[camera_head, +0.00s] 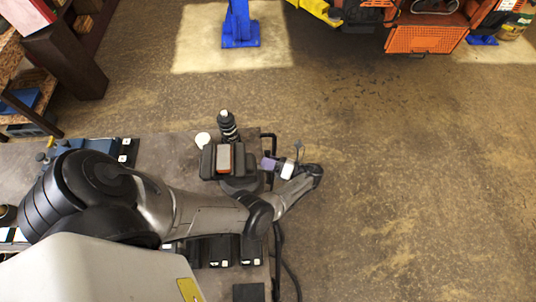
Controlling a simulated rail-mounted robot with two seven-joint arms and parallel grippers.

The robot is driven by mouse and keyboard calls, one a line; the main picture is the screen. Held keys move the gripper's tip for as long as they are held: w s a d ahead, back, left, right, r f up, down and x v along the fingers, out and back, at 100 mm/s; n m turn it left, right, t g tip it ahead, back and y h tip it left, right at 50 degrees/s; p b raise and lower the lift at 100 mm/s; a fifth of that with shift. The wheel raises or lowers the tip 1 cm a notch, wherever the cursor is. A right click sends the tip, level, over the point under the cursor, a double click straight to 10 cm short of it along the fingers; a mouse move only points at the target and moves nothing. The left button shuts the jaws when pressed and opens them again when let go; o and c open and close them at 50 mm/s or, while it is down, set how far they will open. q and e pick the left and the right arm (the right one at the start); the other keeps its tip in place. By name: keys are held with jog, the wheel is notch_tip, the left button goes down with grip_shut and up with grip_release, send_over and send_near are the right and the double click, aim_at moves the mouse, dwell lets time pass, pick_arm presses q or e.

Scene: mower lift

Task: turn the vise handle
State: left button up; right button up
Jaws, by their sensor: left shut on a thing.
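The vise (239,164) stands on the near workbench by its right edge. A red-orange and grey block (224,158) sits between its dark jaws. My left arm reaches across the bench from the left, and its wrist bends back past the bench edge. My left gripper (286,168) is at the right side of the vise, shut on the vise handle (299,148). A thin upright part of the handle shows above the gripper; the rest is hidden by the gripper. My right gripper is not in view.
A dark bottle (228,126) and a white round item (202,139) stand behind the vise. Several black cases (222,250) lie on the bench (178,146). An orange mower (425,35) and a blue lift post (240,25) are at the back. The floor at right is clear.

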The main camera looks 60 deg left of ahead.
pick_arm(q)
jog(key=shift+d+r+n+g+b, duration=0.1)
jog(key=shift+n+g+b, duration=0.4)
jog(key=shift+n, duration=0.6)
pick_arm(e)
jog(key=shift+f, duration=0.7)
pick_arm(q)
jog(key=shift+y, duration=0.3)
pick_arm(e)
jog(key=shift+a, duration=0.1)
pick_arm(q)
jog(key=o, duration=0.9)
